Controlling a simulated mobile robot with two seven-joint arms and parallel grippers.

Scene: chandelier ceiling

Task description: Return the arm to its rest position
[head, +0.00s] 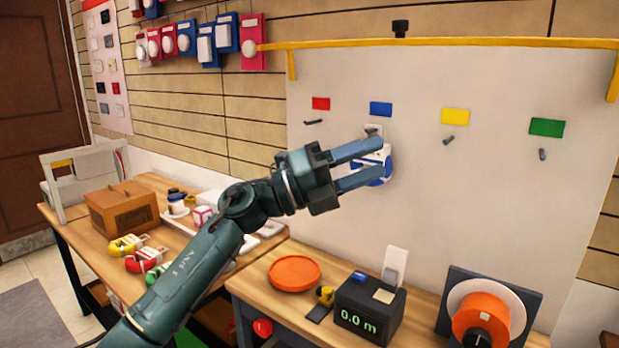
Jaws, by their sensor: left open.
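My left arm reaches up from the bottom left, and its left gripper (384,163) is raised in front of the white board (480,210). The two blue-grey fingers are parallel and apart. A white and blue round item (386,165) shows between and behind the fingers, under the blue label and near its peg. The fingers partly hide it, and I cannot tell whether they touch it. My right gripper is not in view.
Below are wooden benches with an orange disc (294,272), a black box reading "0.0 m" (368,311) and an orange reel (481,321). A cardboard box (122,207) stands at left. Pegs (448,140) stick out under the colored labels. A yellow rail (440,42) tops the board.

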